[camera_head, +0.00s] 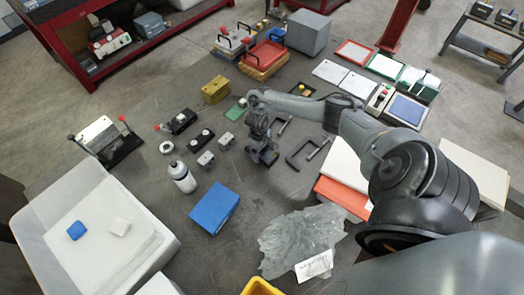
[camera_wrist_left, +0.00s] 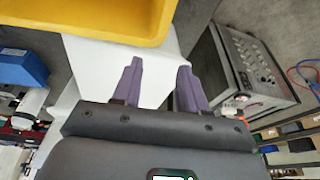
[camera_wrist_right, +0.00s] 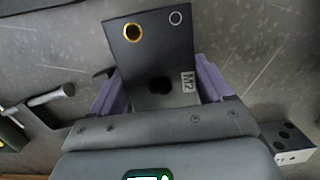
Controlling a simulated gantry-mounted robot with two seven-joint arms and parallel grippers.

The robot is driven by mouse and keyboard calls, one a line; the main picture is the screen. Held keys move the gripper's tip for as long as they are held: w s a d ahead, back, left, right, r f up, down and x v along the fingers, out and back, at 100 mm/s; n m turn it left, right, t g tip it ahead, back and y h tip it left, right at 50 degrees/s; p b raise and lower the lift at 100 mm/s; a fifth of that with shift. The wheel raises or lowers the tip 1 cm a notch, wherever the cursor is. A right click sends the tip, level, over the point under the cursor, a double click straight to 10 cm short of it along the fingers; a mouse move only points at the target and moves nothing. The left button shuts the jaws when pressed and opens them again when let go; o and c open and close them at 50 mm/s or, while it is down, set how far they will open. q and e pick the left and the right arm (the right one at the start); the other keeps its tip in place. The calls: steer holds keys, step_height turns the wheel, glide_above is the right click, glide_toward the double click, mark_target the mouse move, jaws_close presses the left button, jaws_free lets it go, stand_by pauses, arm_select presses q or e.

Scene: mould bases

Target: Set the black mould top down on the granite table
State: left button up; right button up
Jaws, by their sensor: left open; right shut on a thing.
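The black mould top (camera_wrist_right: 155,50) is a dark block with a brass ring, a second round mark and an M2 label. My right gripper (camera_head: 263,156) is shut on it, with a purple finger on either side in the right wrist view. They are over the middle of the grey granite table (camera_head: 262,195); I cannot tell whether the block touches it. In the head view the block is hard to tell from the dark gripper. My left gripper (camera_wrist_left: 160,78) is open and empty near a yellow bin (camera_wrist_left: 90,20), and is not visible in the head view.
A blue block (camera_head: 214,208), a bottle (camera_head: 182,177) and small metal blocks (camera_head: 206,159) stand left of my right gripper. Crumpled clear wrap (camera_head: 300,237) lies in front. Bare table shows between them.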

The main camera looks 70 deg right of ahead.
steer(key=o, duration=1.7)
steer(key=shift+f, duration=0.1)
